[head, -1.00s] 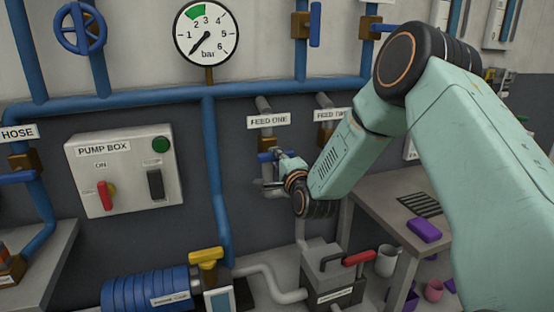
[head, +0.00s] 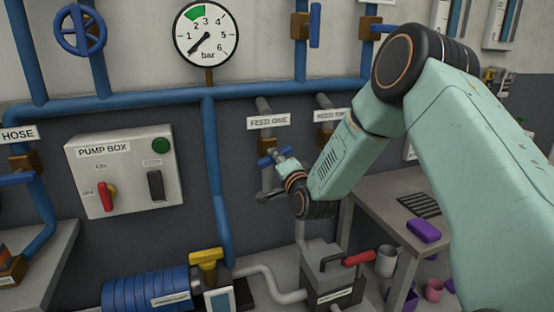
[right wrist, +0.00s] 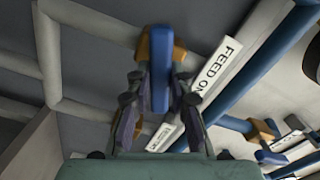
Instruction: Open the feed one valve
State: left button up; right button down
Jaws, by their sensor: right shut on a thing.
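The feed one valve has a brown body (head: 268,146) on a grey pipe under the "FEED ONE" label (head: 268,121). Its blue handle (head: 264,162) sits aslant, left end lower than right. My right gripper (head: 279,156) is shut on the handle, reaching in from the lower right. In the right wrist view the blue handle (right wrist: 160,82) stands between the two fingers (right wrist: 158,102), with the brown body (right wrist: 146,48) behind it. The fingers partly hide the handle in the head view. My left gripper is not in view.
The neighbouring feed valve (head: 328,134) is partly hidden by my right arm. A pump box (head: 124,178) is on the wall to the left. A grey table (head: 385,192) is at the right.

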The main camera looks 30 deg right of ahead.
jog(key=n+p, duration=0.3)
jog(key=n, duration=0.8)
jog(key=shift+r, duration=0.1)
jog(key=shift+n, duration=0.3)
jog(key=shift+d, duration=0.1)
jog(key=c, duration=1.2)
grip_release()
jog(key=v, duration=1.2)
